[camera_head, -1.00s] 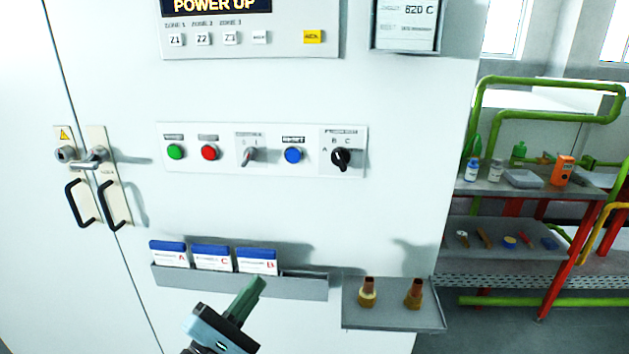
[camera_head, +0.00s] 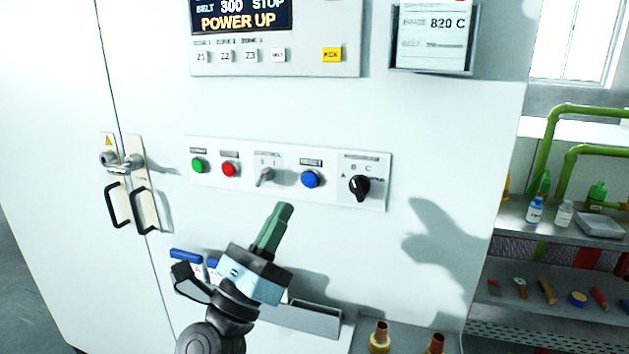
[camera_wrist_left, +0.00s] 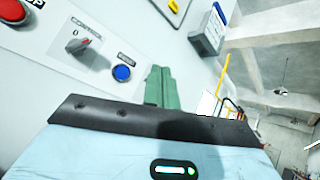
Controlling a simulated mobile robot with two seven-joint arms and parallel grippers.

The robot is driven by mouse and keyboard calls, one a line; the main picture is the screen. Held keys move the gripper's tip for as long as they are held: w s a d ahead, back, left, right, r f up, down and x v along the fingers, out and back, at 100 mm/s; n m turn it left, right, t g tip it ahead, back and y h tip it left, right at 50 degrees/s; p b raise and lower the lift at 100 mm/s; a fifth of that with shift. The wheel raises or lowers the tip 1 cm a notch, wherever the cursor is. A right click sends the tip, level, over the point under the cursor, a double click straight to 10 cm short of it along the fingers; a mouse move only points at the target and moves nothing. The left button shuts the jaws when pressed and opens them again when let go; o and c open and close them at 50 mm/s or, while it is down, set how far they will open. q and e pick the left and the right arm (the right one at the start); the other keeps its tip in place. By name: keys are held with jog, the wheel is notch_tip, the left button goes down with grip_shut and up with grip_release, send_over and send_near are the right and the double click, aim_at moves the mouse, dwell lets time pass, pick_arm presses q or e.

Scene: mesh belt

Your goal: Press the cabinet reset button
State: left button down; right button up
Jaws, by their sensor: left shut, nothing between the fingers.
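The blue button (camera_head: 310,179) sits on a white control strip (camera_head: 376,199) on the cabinet front, between a grey lever switch (camera_head: 265,176) and a black rotary knob (camera_head: 359,187). Its label is too small to read. My left gripper (camera_head: 285,212) is shut and empty, its green fingers pointing up just below and left of the blue button, apart from it. In the left wrist view the blue button (camera_wrist_left: 121,73) lies just left of the green fingers (camera_wrist_left: 160,86). My right gripper is not in view.
Green (camera_head: 197,165) and red (camera_head: 229,169) buttons sit at the strip's left. A display panel (camera_head: 275,66) with small buttons is above. A card rack (camera_head: 315,318) and a shelf with brass fittings (camera_head: 380,338) jut out below. A bench with bottles stands right.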

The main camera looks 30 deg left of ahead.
aim_at(310, 179)
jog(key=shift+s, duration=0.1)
